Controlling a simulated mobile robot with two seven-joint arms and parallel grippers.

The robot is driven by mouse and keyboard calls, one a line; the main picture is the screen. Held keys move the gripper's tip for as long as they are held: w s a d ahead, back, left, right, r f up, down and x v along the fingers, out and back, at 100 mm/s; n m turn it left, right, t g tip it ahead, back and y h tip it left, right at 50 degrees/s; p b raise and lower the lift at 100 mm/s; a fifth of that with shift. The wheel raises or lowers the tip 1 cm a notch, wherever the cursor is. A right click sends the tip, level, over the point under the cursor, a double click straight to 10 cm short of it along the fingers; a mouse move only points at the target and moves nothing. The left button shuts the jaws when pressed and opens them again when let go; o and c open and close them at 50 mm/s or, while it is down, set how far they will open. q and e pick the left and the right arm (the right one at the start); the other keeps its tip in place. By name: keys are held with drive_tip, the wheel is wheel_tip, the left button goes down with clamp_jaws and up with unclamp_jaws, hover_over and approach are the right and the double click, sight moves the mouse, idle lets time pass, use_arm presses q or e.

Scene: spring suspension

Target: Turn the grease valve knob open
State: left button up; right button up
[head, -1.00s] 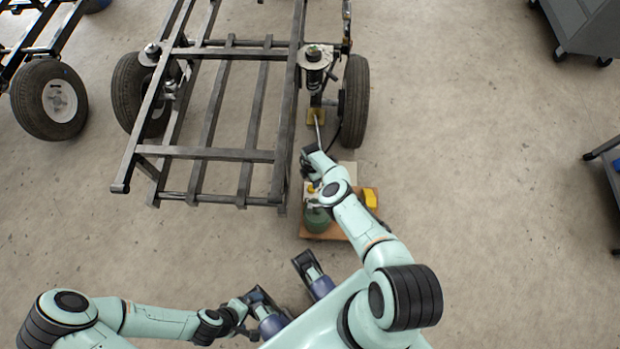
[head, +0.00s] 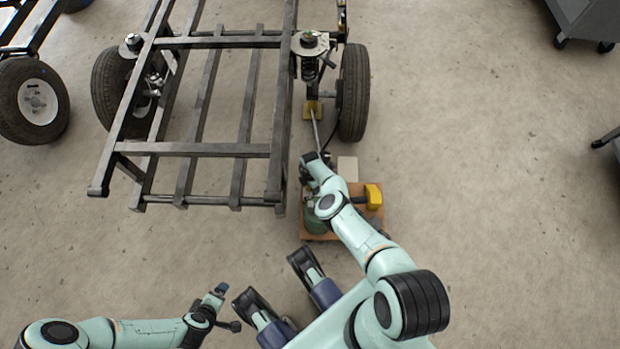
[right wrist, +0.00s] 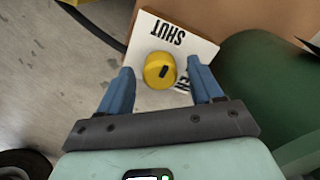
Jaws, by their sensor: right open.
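The yellow valve knob (right wrist: 159,70) sits on a white plate (right wrist: 151,35). It has a short dark mark on its top. The plate reads SHUT, upside down in the right wrist view; another label is mostly hidden behind one finger. My right gripper (right wrist: 161,68) is open, with its blue fingers on either side of the knob and visible gaps to it. In the head view my arm hides the knob. My left gripper (head: 222,290) is low on the left, away from the knob; its fingers are too small to read.
A green cylinder (head: 315,215) and a yellow item (head: 374,197) stand on a brown board (head: 345,229). The green body (right wrist: 262,90) is close beside the right finger. A metal trailer frame (head: 195,150) with a wheel (head: 354,95) is ahead.

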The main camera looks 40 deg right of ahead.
drive_tip(key=c, duration=1.1)
drive_tip(key=shift+o, duration=0.2)
drive_tip(key=shift+m, duration=0.4)
drive_tip(key=m, duration=0.3)
drive_tip(key=shift+m, duration=0.3)
drive_tip(key=m, duration=0.4)
drive_tip(key=shift+m, duration=0.3)
drive_tip(key=m, duration=0.4)
drive_tip(key=shift+m, duration=0.3)
drive_tip(key=m, duration=0.4)
drive_tip(key=shift+m, duration=0.3)
